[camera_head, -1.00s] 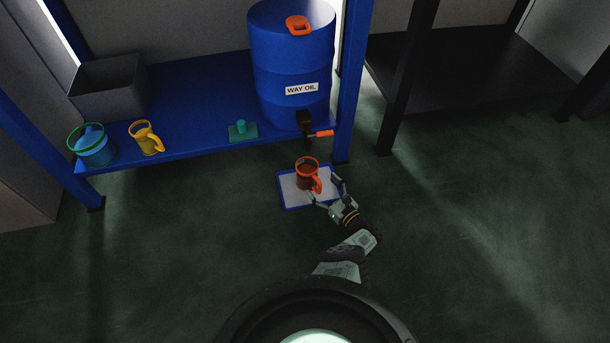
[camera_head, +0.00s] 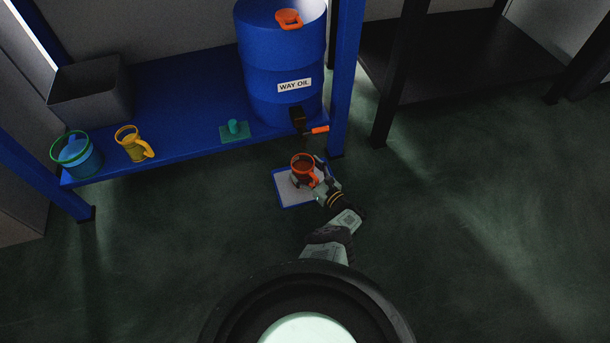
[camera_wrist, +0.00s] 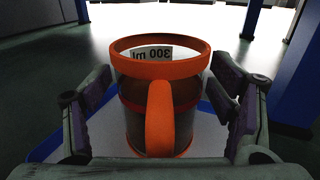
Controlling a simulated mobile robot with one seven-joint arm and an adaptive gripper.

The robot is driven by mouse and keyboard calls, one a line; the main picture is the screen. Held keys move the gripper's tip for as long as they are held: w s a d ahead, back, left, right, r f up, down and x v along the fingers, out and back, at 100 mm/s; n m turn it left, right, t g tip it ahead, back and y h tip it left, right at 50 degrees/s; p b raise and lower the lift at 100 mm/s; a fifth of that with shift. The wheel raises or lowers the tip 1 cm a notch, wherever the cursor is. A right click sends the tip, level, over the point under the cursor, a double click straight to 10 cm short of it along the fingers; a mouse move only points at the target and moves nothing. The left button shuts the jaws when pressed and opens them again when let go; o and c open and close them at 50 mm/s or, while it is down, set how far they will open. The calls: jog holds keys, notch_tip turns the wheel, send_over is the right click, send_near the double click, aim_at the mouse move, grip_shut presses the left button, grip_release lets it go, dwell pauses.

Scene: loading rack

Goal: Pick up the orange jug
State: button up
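The orange jug (camera_head: 302,168) has an orange rim and handle, a clear body with dark liquid, and stands upright on a blue-edged pale mat (camera_head: 289,198) on the floor. In the wrist view the jug (camera_wrist: 160,72) is centred, its handle facing the camera and a "300 ml" mark on its inside wall. My gripper (camera_head: 316,174) is at the jug's handle side. In the wrist view its fingers (camera_wrist: 160,118) stand open on the left and right of the jug, with a gap visible on both sides.
A blue "WAY OIL" drum (camera_head: 281,60) with an orange-handled tap stands on the blue shelf (camera_head: 185,110) behind the mat. A yellow jug (camera_head: 131,143), a green-rimmed container (camera_head: 76,155), a grey bin (camera_head: 92,92) and a green item (camera_head: 233,130) also sit there. A blue post (camera_head: 344,80) rises close by.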

jog(key=c, duration=1.5)
jog(key=shift+r, duration=0.3)
